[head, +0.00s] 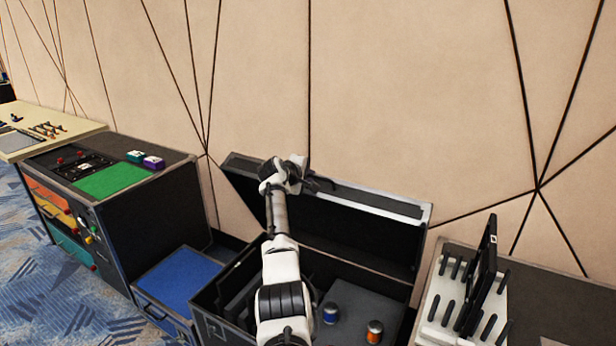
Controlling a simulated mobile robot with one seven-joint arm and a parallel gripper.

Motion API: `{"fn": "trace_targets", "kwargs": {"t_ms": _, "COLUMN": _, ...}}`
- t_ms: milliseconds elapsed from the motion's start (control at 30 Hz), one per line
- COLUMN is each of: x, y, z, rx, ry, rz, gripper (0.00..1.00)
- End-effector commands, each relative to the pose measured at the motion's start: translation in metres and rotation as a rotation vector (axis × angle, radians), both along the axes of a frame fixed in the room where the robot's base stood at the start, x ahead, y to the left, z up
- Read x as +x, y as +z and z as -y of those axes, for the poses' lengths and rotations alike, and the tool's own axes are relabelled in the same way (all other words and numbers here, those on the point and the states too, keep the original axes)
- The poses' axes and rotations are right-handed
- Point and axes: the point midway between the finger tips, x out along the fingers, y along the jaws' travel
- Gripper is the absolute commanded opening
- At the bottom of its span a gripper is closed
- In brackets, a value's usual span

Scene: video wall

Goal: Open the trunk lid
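The trunk is a black case with metal edging. Its lid (375,225) stands raised at the back, close to the wall, and the trunk body (210,318) is open below it. My arm reaches over the trunk from the front. My gripper (318,183) is at the lid's upper edge, left of its middle; whether it touches the lid I cannot tell. The fingers are small and dark against the lid, so their opening is unclear. Inside the trunk are a blue can (331,313) and an orange can (375,331). My arm hides part of the trunk's inside.
Left of the trunk is a low blue-topped box (178,277), then a black cabinet (150,215) with coloured drawers and a green mat. A white rack (450,300) with dark pegs and an upright black panel stands on the right. A patterned wall rises close behind.

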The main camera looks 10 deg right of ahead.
Motion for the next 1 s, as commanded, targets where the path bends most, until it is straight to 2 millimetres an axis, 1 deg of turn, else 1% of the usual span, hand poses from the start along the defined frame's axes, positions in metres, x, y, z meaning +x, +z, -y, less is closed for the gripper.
{"fn": "trace_targets", "kwargs": {"t_ms": 33, "x": 0.0, "y": -0.002, "z": 0.0, "rx": 0.0, "ry": 0.001, "rz": -0.003, "gripper": 0.17}}
{"fn": "trace_targets", "kwargs": {"t_ms": 100, "x": 0.0, "y": -0.002, "z": 0.0, "rx": 0.001, "ry": 0.0, "rz": -0.003, "gripper": 0.26}}
{"fn": "trace_targets", "kwargs": {"t_ms": 133, "x": 0.0, "y": -0.002, "z": 0.0, "rx": 0.001, "ry": 0.0, "rz": -0.003, "gripper": 0.29}}
{"fn": "trace_targets", "kwargs": {"t_ms": 400, "x": 0.0, "y": -0.001, "z": -0.001, "rx": 0.001, "ry": 0.0, "rz": -0.002, "gripper": 0.29}}
{"fn": "trace_targets", "kwargs": {"t_ms": 567, "x": -0.004, "y": 0.001, "z": -0.004, "rx": 0.0, "ry": 0.001, "rz": 0.0, "gripper": 0.29}}
{"fn": "trace_targets", "kwargs": {"t_ms": 767, "x": -0.018, "y": 0.009, "z": -0.014, "rx": 0.001, "ry": 0.0, "rz": 0.002, "gripper": 0.29}}
{"fn": "trace_targets", "kwargs": {"t_ms": 1000, "x": -0.043, "y": 0.025, "z": -0.033, "rx": 0.001, "ry": 0.002, "rz": 0.002, "gripper": 0.29}}
